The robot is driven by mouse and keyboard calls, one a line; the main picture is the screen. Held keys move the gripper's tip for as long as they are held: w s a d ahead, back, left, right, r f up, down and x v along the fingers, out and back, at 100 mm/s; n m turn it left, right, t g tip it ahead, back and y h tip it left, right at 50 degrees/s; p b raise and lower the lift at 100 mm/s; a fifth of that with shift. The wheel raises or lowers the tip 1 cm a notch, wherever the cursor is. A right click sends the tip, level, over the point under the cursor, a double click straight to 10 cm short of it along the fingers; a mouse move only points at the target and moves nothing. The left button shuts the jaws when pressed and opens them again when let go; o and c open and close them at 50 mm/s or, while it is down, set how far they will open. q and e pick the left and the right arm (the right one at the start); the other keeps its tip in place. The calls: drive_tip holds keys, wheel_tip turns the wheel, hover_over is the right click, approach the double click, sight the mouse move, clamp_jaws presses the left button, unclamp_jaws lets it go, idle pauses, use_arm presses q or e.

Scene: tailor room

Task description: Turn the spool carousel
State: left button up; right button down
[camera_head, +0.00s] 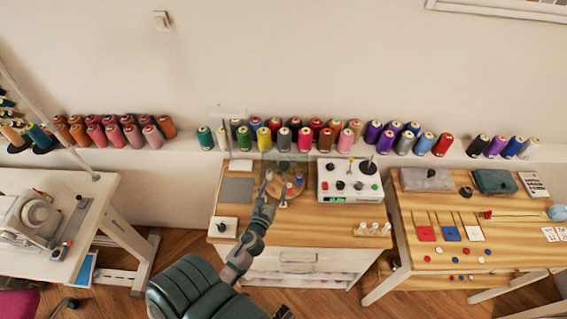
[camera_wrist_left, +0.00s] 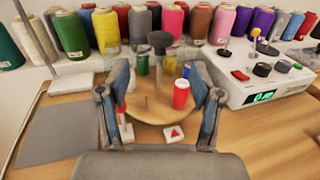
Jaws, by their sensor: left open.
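The spool carousel (camera_wrist_left: 148,108) is a round wooden disc with a dark knob (camera_wrist_left: 159,42) on a post at its middle. A red spool (camera_wrist_left: 181,94) stands on its near right part, with green, yellow and blue ones farther back. The carousel also shows in the head view (camera_head: 284,188), on the wooden cabinet. My left gripper (camera_wrist_left: 161,92) is open, its two fingers apart over the near part of the disc, the red spool between them in the picture. Contact cannot be told. It also shows in the head view (camera_head: 265,188). My right gripper is not in view.
A white control box (camera_head: 350,181) with knobs and a green display stands right of the carousel. A grey mat (camera_wrist_left: 58,133) lies to its left. A small white block with a red triangle (camera_wrist_left: 173,133) sits at the near edge. Thread cones (camera_head: 305,139) line the shelf behind.

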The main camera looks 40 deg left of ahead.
sight(282, 169)
use_arm(q)
drive_tip(key=x, duration=1.1)
drive_tip(key=shift+w+p, duration=0.25)
drive_tip(key=shift+p, duration=0.1)
clamp_jaws()
